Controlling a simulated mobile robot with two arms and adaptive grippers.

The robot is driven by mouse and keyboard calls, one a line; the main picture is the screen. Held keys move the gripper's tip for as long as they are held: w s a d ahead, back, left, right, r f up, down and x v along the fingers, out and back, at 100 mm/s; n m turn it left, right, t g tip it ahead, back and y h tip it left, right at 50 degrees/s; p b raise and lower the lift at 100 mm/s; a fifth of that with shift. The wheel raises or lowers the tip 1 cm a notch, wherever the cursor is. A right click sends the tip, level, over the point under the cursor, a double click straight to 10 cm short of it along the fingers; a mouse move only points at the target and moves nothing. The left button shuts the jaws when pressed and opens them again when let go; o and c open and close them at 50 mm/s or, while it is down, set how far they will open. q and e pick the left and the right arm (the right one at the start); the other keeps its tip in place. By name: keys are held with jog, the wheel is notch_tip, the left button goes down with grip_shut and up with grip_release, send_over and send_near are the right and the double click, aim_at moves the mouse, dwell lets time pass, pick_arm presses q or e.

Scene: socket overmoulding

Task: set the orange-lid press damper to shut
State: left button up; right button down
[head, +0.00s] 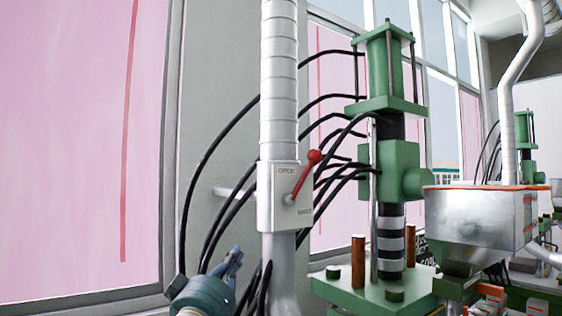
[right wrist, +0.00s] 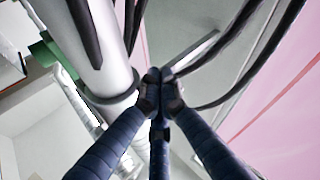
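The damper is a pale metal box (head: 272,200) on a vertical grey duct in the head view. Its red lever (head: 302,178) with a ball end slants up and to the right from a pivot low on the box. A label reading OPEN sits at the upper part, another small label at the lower right. The orange-rimmed hopper (head: 480,215) of the press stands at the right. My right gripper (head: 236,254) is below and left of the box, apart from it. In the right wrist view my right gripper (right wrist: 160,78) has its fingertips together, with nothing visible between them. My left gripper is not in view.
Black hoses (head: 205,150) curve behind the duct to the green press (head: 392,165), and some hang near my right gripper. The duct also shows in the right wrist view (right wrist: 112,72). Pink window panels (head: 75,150) are behind at the left.

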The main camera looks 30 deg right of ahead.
aim_at(305, 175)
jog(key=s+d+r+m+g+h, duration=0.1)
jog(key=s+r+m+g+h, duration=0.5)
jog(key=s+r+m, duration=0.85)
jog(key=w+d+r+n+t+h+p, duration=0.1)
jog(key=w+d+r+n+p, duration=0.2)
jog(key=d+r+p, duration=0.5)
jog(key=shift+w+d+n, duration=0.35)
jog(key=shift+d, duration=0.85)
jog(key=shift+d+b, duration=0.25)
jog(key=shift+b, duration=0.05)
jog(key=shift+f+g, duration=0.1)
jog(key=shift+g, duration=0.2)
